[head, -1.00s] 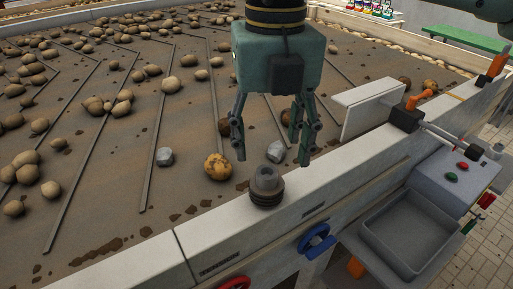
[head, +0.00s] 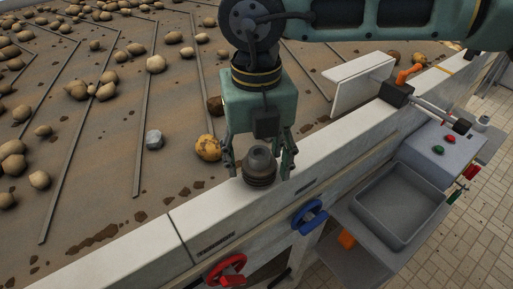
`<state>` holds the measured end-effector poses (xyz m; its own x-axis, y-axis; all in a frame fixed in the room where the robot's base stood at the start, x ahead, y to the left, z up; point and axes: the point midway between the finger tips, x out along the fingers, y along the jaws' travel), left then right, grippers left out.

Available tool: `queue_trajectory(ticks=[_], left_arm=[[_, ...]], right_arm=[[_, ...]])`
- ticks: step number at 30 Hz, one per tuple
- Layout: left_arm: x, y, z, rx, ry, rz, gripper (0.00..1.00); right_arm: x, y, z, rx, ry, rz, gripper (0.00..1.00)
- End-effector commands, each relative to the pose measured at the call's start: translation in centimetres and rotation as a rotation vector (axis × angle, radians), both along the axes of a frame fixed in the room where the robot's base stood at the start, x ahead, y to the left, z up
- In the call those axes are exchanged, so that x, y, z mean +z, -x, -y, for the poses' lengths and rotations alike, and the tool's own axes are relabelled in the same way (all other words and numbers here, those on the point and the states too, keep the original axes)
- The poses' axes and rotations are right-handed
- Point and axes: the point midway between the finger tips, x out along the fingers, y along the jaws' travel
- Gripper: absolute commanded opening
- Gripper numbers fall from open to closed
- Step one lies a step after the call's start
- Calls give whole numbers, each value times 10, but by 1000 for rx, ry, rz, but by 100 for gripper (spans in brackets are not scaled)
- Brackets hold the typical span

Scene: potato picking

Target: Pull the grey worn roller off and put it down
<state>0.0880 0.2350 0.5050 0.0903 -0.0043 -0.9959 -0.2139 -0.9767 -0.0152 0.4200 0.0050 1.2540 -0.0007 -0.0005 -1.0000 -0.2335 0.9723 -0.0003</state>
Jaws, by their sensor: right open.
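The grey worn roller (head: 258,161) stands upright on the pale ledge (head: 205,209) at the front of the potato belt. It has a dark ribbed lower part and a narrower grey top. My right gripper (head: 259,172) points down over it and is open. One finger is on each side of the roller, and I cannot tell whether either touches it. What holds the roller from below is hidden. My left gripper is not in view.
A grey tray (head: 399,209) hangs at the right beside a control box (head: 441,155) with buttons. A white upright plate (head: 360,84) and an orange-handled fitting (head: 397,93) stand right of the gripper. A blue wheel (head: 309,216) and red wheel (head: 226,269) are below the ledge.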

Motion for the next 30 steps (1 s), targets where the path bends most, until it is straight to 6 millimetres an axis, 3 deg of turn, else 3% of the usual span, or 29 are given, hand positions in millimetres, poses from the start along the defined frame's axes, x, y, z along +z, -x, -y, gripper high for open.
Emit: queue_trajectory(ticks=[3, 19, 20, 28, 30], left_arm=[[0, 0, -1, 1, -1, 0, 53], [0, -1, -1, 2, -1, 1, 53], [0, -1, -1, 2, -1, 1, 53], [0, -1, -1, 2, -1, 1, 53], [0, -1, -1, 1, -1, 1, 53]], right_arm=[[0, 0, 0, 0, 0, 0, 58], [0, 0, 0, 1, -1, 0, 11], [0, 0, 0, 1, -1, 0, 37], [0, 0, 0, 1, -1, 0, 14], [1, 0, 0, 1, -1, 0, 13]])
